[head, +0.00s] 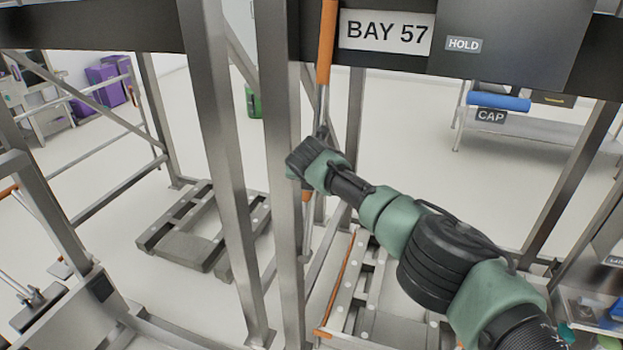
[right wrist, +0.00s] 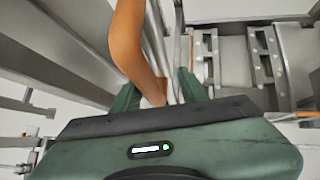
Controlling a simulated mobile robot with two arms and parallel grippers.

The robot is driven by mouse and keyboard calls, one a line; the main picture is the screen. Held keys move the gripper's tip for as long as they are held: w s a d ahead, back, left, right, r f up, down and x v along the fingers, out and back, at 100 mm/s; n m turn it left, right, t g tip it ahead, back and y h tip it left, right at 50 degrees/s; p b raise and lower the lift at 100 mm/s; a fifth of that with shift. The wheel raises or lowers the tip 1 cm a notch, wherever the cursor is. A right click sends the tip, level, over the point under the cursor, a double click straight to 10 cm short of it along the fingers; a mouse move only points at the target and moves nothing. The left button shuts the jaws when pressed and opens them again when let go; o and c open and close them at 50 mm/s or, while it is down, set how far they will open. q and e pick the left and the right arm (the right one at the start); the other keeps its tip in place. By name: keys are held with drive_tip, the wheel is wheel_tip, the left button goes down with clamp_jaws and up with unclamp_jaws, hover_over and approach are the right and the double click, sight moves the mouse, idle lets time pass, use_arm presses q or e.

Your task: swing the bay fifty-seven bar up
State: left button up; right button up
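The orange bar (head: 326,45) hangs nearly upright beside the BAY 57 sign (head: 387,32), in front of a grey rack post. Its lower orange end shows just below my right gripper (head: 312,165). In the right wrist view, the orange bar (right wrist: 130,40) runs down between the two green fingers of the right gripper (right wrist: 158,92). The fingers stand apart, with a gap visible between the bar and the right-hand finger. The fingertips are mostly hidden in the head view. My left gripper is in neither view.
Grey posts (head: 222,150) stand close left of my right arm. A dark panel with a HOLD label (head: 463,45) hangs at the upper right. A slatted platform (head: 190,240) lies on the floor at left. A bench with a CAP label (head: 491,116) stands behind at right.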

drive_tip(key=shift+r, duration=0.1)
drive_tip(key=b+v, duration=0.2)
drive_tip(key=v, duration=0.5)
drive_tip(key=shift+s+r+b, duration=0.15)
drive_tip(key=shift+s+b, duration=0.1)
drive_tip(key=shift+b, duration=0.05)
idle(0.4)
